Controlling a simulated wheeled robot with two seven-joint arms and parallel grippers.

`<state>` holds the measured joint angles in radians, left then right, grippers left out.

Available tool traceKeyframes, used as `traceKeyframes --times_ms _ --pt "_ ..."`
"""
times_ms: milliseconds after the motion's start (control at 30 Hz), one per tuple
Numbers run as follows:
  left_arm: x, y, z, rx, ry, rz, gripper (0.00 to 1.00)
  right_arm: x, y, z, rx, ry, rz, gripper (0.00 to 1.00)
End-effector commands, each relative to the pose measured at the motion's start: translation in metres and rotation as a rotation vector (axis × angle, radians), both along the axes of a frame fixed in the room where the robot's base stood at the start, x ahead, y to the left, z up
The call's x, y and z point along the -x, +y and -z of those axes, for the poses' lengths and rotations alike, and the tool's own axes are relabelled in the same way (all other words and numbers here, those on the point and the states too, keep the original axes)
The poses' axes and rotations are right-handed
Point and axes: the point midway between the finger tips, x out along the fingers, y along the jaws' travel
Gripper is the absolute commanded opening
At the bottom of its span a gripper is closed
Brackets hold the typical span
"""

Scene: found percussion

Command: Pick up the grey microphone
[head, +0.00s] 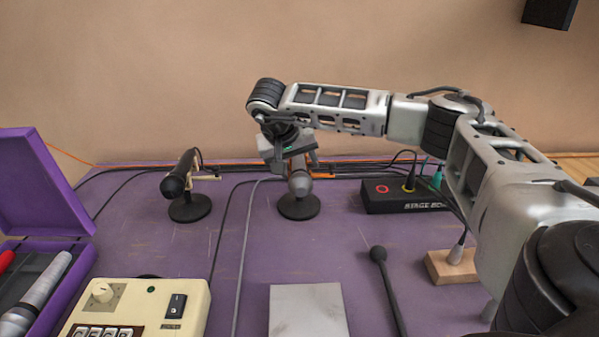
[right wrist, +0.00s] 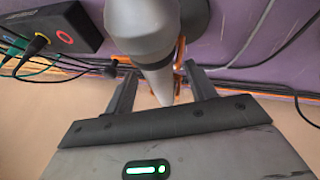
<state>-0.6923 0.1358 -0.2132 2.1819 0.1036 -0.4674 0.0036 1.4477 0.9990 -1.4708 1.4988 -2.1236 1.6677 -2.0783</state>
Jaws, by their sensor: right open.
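The grey microphone (head: 300,184) sits on a round black stand base at the back middle of the purple table, below my right gripper (head: 297,158). In the right wrist view the grey microphone (right wrist: 155,45) reaches from the top in between the two dark fingers of the right gripper (right wrist: 160,72). The fingers are open, with a gap seen on each side of its narrow end. Contact with the microphone cannot be made out. My left gripper is not in view.
A black microphone (head: 178,183) on its own stand is to the left. A black stage box (head: 410,197) with cables is to the right. A purple case (head: 38,185), a cream control box (head: 140,306), a grey plate (head: 308,312) and a thin black microphone (head: 385,280) lie nearer.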

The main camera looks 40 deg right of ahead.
Motion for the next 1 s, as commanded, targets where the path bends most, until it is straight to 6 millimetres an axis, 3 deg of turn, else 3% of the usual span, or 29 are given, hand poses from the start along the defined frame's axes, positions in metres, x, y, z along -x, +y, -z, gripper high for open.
traceKeyframes --times_ms 267,500,833,1000 --pt "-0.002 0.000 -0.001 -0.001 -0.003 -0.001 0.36 -0.001 -0.002 0.004 0.000 -0.001 -0.001 0.56" --pt "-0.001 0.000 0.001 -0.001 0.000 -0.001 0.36 -0.001 -0.002 0.004 0.000 -0.001 -0.001 0.00" --pt "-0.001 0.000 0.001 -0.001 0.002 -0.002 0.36 -0.001 -0.002 0.000 0.000 -0.004 -0.001 0.00" --pt "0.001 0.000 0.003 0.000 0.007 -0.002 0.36 -0.002 -0.002 -0.014 -0.001 -0.006 0.000 0.00"
